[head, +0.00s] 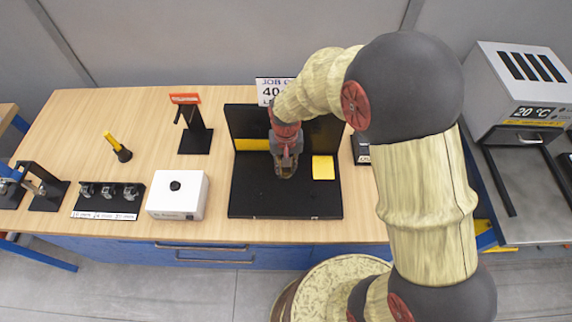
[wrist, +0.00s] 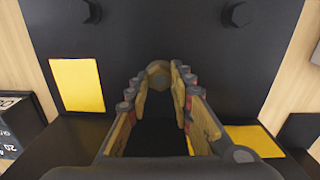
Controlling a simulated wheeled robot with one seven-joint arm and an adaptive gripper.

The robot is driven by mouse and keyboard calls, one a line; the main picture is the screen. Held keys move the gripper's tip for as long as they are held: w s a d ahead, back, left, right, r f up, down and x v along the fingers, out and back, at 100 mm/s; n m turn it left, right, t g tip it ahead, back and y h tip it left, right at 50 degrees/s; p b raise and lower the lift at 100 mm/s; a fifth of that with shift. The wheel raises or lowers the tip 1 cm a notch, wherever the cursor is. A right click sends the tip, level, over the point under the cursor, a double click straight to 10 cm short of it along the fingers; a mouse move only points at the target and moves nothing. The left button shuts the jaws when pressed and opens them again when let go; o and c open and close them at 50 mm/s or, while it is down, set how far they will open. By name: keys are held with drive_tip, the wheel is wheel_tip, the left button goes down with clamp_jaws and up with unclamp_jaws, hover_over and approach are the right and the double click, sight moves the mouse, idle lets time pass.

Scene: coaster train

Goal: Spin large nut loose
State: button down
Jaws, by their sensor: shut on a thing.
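The large nut (wrist: 158,74) is a dull brass-coloured hexagonal piece in the wrist view, between the tips of my fingers. My gripper (wrist: 159,84) is shut on it from both sides. The nut sits in front of the black upright plate (wrist: 160,25). In the head view my gripper (head: 286,173) is low over the black fixture base (head: 262,205), in front of the upright plate. There the gripper and arm hide the nut. Any thread behind the nut is hidden, so I cannot tell how far it is screwed on.
Two dark bolt heads (wrist: 236,14) stick out of the plate. Yellow patches (head: 323,167) lie beside the gripper. A grey oven-like unit (head: 515,90) is at right.

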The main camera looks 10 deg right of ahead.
drive_tip(key=n+p, duration=0.1)
drive_tip(key=n, duration=0.3)
drive_tip(key=shift+n, duration=0.3)
drive_tip(key=n+p, duration=0.1)
drive_tip(key=n, duration=0.3)
drive_tip(key=shift+n, duration=0.3)
drive_tip(key=n+p, duration=0.1)
drive_tip(key=n, duration=0.3)
drive_tip(key=shift+s+f+n+p, duration=0.1)
drive_tip(key=shift+n+p, duration=0.3)
drive_tip(key=shift+n, duration=1.4)
drive_tip(key=c, duration=2)
unclamp_jaws()
drive_tip(key=o, duration=0.4)
drive_tip(key=shift+o, duration=0.2)
